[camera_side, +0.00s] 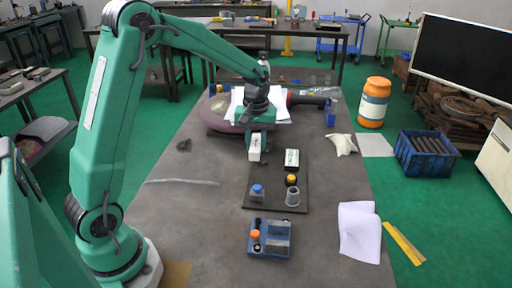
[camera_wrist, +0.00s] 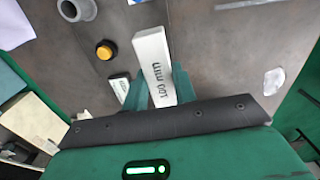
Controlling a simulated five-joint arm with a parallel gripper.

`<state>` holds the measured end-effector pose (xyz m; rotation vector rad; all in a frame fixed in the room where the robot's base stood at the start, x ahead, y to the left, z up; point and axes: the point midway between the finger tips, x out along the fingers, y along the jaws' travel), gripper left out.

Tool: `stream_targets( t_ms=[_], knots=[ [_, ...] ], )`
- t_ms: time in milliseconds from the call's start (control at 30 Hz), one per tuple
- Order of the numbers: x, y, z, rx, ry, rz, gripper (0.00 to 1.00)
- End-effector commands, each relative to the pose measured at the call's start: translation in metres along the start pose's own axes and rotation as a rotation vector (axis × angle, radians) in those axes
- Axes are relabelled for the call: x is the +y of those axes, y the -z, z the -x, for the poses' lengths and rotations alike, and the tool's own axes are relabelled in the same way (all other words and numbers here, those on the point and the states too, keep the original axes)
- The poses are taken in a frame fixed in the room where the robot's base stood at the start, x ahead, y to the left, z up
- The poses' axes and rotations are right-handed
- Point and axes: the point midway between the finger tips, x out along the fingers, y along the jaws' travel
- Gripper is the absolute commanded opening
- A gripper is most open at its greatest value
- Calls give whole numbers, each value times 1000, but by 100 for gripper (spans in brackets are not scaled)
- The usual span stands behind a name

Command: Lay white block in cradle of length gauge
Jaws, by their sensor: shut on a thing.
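The white block (camera_side: 255,147) is long, with "100 mm" in dark print on its face, clear in the wrist view (camera_wrist: 154,62). My gripper (camera_side: 258,138) is shut on it. The two green fingers of my gripper (camera_wrist: 160,88) press its sides, and one end sticks out past them. In the side view the block hangs at the back left of a dark plate (camera_side: 263,176). A blue fixture (camera_side: 270,250) with grey blocks and an orange knob stands in front of that plate. I cannot tell for sure which part is the length gauge's cradle.
The plate carries a pale labelled piece (camera_side: 292,157), a yellow-orange button (camera_side: 291,180), a grey cup (camera_side: 293,197) and a blue-topped part (camera_side: 257,191). White paper (camera_side: 360,232) and a crumpled cloth (camera_side: 342,144) lie to the right. The table's left side is mostly clear.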

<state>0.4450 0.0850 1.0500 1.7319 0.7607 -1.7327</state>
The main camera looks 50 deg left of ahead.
Motion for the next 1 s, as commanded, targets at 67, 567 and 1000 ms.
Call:
stream_targets(
  t_ms=[67, 567, 1000],
  knots=[
    [5, 18, -1, 2, -1, -4, 0],
    [19, 97, -11, 2, -1, -37, 0],
    [20, 105, -13, 2, -1, -42, 0]
  ],
)
